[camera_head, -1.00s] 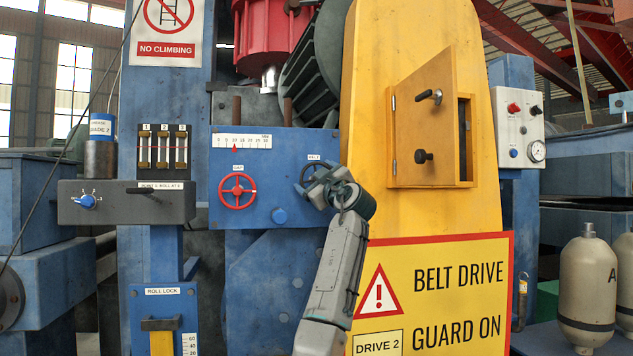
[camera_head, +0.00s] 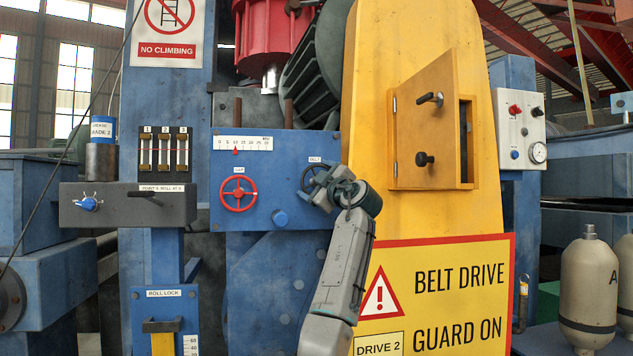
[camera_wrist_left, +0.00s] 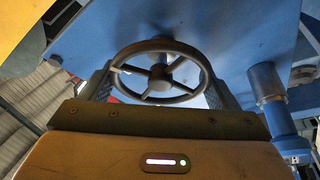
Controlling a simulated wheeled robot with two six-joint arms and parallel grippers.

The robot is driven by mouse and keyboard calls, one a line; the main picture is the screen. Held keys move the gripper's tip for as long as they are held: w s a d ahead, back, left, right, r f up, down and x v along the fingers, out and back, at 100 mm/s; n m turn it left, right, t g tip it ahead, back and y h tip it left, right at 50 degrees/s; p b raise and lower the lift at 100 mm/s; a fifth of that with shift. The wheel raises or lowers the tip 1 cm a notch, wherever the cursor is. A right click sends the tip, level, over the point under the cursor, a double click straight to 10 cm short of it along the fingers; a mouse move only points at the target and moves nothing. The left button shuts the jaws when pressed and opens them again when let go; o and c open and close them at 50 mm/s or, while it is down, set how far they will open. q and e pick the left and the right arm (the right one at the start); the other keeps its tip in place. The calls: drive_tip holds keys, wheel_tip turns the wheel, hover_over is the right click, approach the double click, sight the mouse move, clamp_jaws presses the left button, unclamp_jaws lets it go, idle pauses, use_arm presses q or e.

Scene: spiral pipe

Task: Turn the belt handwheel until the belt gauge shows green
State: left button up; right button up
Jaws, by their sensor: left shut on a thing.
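The belt handwheel (camera_head: 306,177) is a dark spoked wheel under the "BELT" label, at the right of the blue panel. My left gripper (camera_head: 323,186) covers its right part in the head view. In the left wrist view the handwheel (camera_wrist_left: 158,71) lies between the two fingers of my left gripper (camera_wrist_left: 158,88), which are shut on its rim from opposite sides. I cannot make out a gauge marked for the belt or a green reading. My right gripper is not in view.

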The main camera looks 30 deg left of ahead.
use_arm(q)
drive_tip(key=o, duration=0.9)
drive_tip(key=shift+f, duration=0.1)
drive_tip(key=b+v, duration=0.4)
drive_tip(key=v, duration=0.6)
drive_tip(key=shift+s+d, duration=0.1)
drive_tip(key=shift+d, duration=0.25)
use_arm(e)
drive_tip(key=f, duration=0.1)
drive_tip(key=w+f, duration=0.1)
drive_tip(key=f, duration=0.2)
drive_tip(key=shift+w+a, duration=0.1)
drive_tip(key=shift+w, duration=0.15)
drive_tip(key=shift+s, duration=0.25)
